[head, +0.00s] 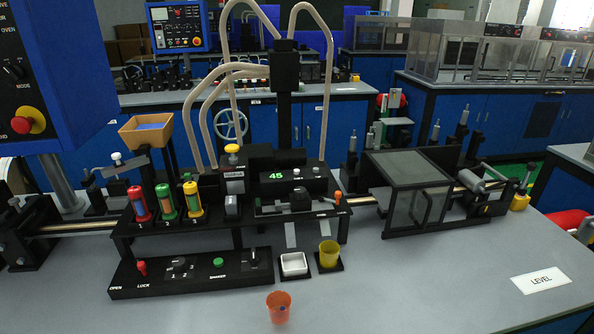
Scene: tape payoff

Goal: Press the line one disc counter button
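A dark counter unit (290,183) stands near the middle of the machine on the bench. Its green display (277,176) seems to read 45. Two small pale round buttons, one nearer the display (297,171) and one farther right (316,170), sit on the unit's top. I cannot tell from labels which one is the line one disc counter button. A yellow knob (232,149) stands up to the left of the unit. Neither of my grippers shows in the head view, and nothing is seen touching the buttons.
Red, green and yellow canisters (165,202) stand left of the counter. A control strip (190,272), a white dish (293,264), a yellow cup (329,255) and an orange cup (279,306) are in front. A clear guard box (410,167) stands right. The right front bench is mostly clear.

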